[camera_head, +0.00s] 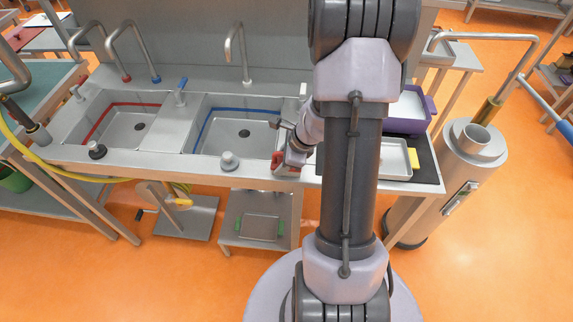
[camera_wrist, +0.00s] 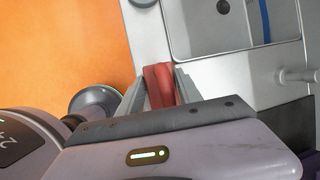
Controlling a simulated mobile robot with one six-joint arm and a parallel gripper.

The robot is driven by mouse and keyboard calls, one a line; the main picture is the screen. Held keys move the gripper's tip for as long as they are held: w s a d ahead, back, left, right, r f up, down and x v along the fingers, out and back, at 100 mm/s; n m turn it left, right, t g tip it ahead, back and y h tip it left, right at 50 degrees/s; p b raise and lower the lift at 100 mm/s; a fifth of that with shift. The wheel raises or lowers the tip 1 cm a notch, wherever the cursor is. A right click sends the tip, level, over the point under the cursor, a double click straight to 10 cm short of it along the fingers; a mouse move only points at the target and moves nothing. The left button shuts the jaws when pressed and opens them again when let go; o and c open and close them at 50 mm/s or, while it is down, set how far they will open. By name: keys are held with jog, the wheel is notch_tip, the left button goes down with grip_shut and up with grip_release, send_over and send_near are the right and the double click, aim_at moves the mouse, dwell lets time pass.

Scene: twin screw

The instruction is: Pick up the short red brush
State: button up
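A short red brush (camera_wrist: 158,86) shows in the wrist view between the two grey fingers of my gripper (camera_wrist: 160,88). Its sides are close to both fingers, and I cannot tell whether they press on it. In the head view my gripper (camera_head: 286,153) is low at the front edge of the sink counter, right of the right basin. Red of the brush (camera_head: 279,161) shows there beside the fingers. My arm hides part of this area.
Two sink basins (camera_head: 205,147) with taps are set in the steel counter (camera_head: 135,160). A purple crate (camera_head: 408,126) and a pale tray (camera_head: 397,158) stand on the right, behind my arm. A steel cylinder (camera_head: 447,187) stands farther right. The orange floor in front is partly clear.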

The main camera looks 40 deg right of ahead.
grip_shut()
jog(key=shift+r, duration=0.1)
jog(key=shift+r+p, duration=0.3)
jog(key=shift+r, duration=0.1)
jog(key=p+v, duration=0.1)
jog(key=v, duration=0.2)
jog(key=shift+w, duration=0.15)
jog(key=s+d+r, duration=0.1)
jog(key=s+d, duration=0.1)
jog(key=s, duration=1.2)
jog(key=shift+s+d+p, duration=0.3)
jog(key=shift+s+d, duration=0.1)
jog(key=shift+r, duration=0.15)
